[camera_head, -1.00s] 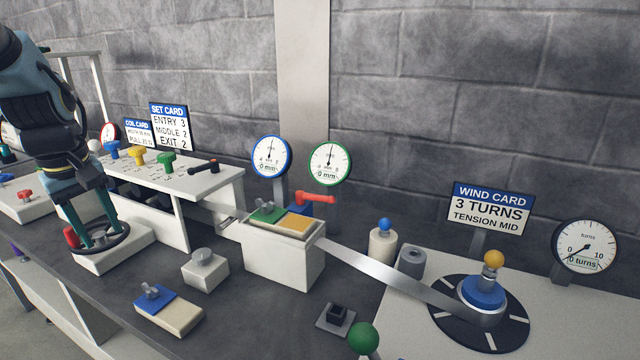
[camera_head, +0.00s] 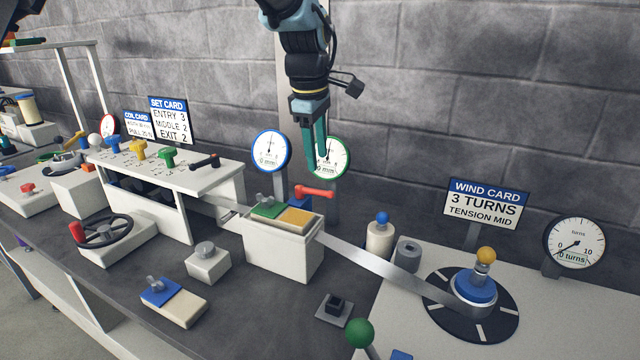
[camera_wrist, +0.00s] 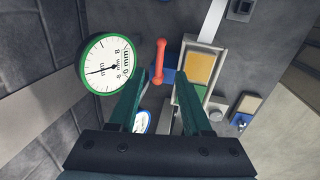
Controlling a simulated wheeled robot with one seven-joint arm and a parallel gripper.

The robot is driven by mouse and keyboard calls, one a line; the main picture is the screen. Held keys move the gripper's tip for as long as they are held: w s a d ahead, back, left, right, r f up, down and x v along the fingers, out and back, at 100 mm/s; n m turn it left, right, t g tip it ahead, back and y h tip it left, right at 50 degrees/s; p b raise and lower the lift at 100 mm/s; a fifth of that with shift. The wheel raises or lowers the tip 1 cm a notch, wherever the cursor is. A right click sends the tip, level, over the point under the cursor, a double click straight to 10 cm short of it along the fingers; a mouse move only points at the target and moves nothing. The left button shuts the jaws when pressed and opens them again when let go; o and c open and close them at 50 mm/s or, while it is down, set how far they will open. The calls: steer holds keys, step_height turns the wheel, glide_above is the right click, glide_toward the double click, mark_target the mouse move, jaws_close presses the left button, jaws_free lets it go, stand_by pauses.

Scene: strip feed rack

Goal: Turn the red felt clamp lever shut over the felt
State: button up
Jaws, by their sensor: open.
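The red felt clamp lever (camera_head: 315,191) sticks out to the right from the back of the white felt box, over its far edge. It also shows in the wrist view (camera_wrist: 159,60), just beyond and between my fingertips. The white box (camera_head: 280,256) holds a yellow felt pad (camera_head: 297,216) and a green pad (camera_head: 268,209) with a small metal knob. The yellow felt is uncovered; the lever lies beside it. My gripper (camera_head: 320,172) is open and empty, pointing down above the lever, in front of the green-rimmed gauge. The fingers do not touch the lever.
A green-rimmed gauge (camera_head: 334,157) and a blue-rimmed gauge (camera_head: 271,151) stand behind the box. A metal strip (camera_head: 365,267) runs from the box to the winding disc (camera_head: 448,318). A black-handled lever (camera_head: 205,161) is on the rack at left. Bench in front is partly clear.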

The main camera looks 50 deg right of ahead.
mark_target(320, 191)
steer(key=f, duration=0.3)
steer(key=d+f+p, duration=0.1)
steer(key=f, duration=0.2)
steer(key=f+p, duration=0.1)
steer(key=f, duration=0.1)
steer(key=shift+w+d+f, duration=0.25)
steer(key=shift+d+f, duration=0.05)
steer(key=shift+f, duration=0.1)
jaws_close()
stand_by(1.0)
